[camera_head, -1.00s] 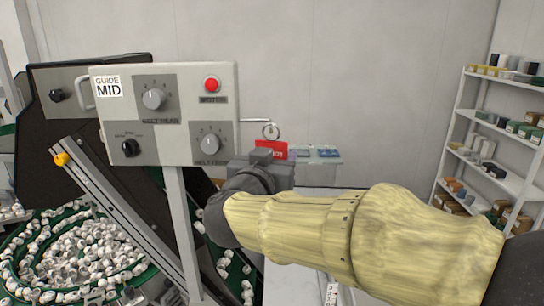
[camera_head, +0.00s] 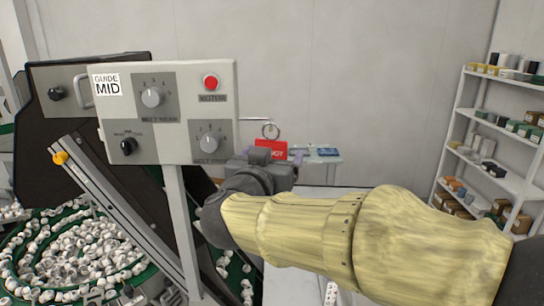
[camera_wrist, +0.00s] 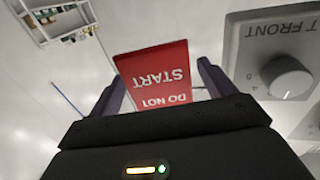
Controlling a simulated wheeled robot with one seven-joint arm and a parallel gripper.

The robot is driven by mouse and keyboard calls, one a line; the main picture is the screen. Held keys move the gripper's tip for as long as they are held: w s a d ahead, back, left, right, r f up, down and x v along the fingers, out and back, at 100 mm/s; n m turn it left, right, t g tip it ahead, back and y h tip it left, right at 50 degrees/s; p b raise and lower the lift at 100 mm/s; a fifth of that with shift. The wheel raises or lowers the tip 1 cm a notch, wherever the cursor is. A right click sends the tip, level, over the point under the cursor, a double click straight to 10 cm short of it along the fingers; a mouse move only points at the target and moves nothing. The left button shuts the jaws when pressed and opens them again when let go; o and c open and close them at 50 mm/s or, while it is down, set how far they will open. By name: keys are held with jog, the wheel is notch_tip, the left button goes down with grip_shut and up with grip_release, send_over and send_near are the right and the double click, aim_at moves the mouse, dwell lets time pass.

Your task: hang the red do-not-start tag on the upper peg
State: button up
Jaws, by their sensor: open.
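The red do-not-start tag (camera_head: 270,149) hangs below a metal ring (camera_head: 271,131) at the outer end of the thin upper peg (camera_head: 254,120), which sticks out from the right side of the control panel. The ring appears to be around the peg, but it is too small to be sure. My gripper (camera_head: 270,158) is just below and in front of the tag, with its fingers spread. In the wrist view the tag (camera_wrist: 155,75) shows between the two open fingers of my gripper (camera_wrist: 158,85), apart from both. A lower peg cannot be made out.
The control panel (camera_head: 180,78) with knobs and a red button stands close left of my gripper. A bowl of white caps (camera_head: 85,255) is at lower left. A shelf (camera_head: 500,130) stands far right. A table (camera_head: 325,160) is behind. The space right of the peg is clear.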

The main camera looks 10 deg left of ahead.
jog(key=s+b, duration=0.4)
jog(key=s, duration=1.3)
jog(key=shift+a+b, duration=0.25)
jog(key=shift+b, duration=0.05)
jog(key=shift+w, duration=0.15)
jog(key=w+d+f+n+y, duration=0.2)
jog(key=w+f+n+y, duration=0.3)
jog(key=w, duration=0.6)
jog(key=w+d+f+m+g, duration=0.1)
jog(key=w+d+f+g, duration=0.15)
jog(key=f, duration=0.35)
jog(key=w+d+f+g, duration=0.2)
jog(key=d+f, duration=0.2)
jog(key=f, duration=0.3)
jog(key=s+d+f+m+g+h, duration=0.1)
jog(key=s+d+f+g, duration=0.4)
jog(key=d+f, duration=0.5)
jog(key=s+d+f+m+g+h, duration=0.2)
jog(key=s+d+f+g+h, duration=0.1)
jog(key=s+d+f+g, duration=0.3)
jog(key=s+d+f, duration=0.2)
jog(key=d+f, duration=0.2)
jog(key=d, duration=0.1)
jog(key=shift+s+f+m, duration=0.3)
jog(key=shift+s, duration=0.05)
